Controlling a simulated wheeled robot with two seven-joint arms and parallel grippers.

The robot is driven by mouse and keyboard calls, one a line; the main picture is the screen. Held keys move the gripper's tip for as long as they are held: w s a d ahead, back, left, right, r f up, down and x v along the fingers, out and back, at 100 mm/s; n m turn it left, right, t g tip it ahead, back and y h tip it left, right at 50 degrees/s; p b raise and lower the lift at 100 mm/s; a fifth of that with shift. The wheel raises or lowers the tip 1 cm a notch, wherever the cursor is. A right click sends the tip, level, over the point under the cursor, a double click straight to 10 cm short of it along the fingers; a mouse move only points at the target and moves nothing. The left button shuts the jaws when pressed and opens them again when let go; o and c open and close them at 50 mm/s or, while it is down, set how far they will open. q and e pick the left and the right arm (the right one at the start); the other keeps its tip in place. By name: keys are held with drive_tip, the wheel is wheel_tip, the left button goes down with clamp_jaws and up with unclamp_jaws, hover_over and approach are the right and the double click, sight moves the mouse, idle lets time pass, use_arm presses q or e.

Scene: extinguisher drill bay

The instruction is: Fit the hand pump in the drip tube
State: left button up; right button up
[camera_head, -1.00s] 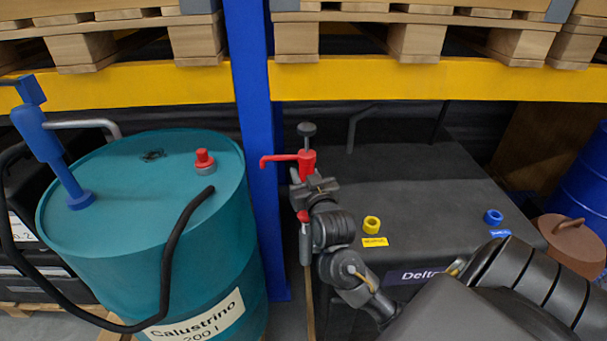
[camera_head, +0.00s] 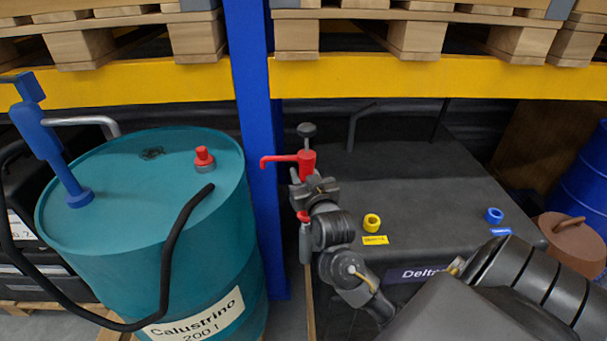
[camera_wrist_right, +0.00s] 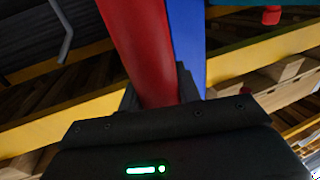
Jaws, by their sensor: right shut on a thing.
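The hand pump (camera_head: 306,163) is red, with a black knob on top, a spout pointing left, and a grey lower end below. My right gripper (camera_head: 313,188) is shut around its body and holds it roughly upright, in front of the blue post and left of the black tank's top. In the right wrist view the red pump body (camera_wrist_right: 145,45) stands between the fingers. A yellow collar (camera_head: 372,222) and a blue collar (camera_head: 494,215) sit on the black tank (camera_head: 420,180), each by a label of its own colour; the labels are too small to read. My left gripper is not in view.
A teal drum (camera_head: 120,240) with a blue pump (camera_head: 40,140), red cap (camera_head: 204,157) and black hose (camera_head: 170,250) stands at left. A blue post (camera_head: 255,120) rises between drum and tank. Yellow beams with pallets (camera_head: 420,40) hang above. A brown lidded container (camera_head: 571,243) is at right.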

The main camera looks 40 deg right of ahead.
drive_tip(key=shift+s+f+b, duration=0.1)
drive_tip(key=shift+f+b, duration=1.2)
drive_tip(key=shift+f, duration=1.45)
idle(2.1)
drive_tip(key=o, duration=1.2)
drive_tip(key=shift+c, duration=0.2)
drive_tip(key=p+v, duration=0.4)
drive_tip(key=v, duration=0.5)
drive_tip(key=shift+a+f, duration=0.1)
idle(0.5)
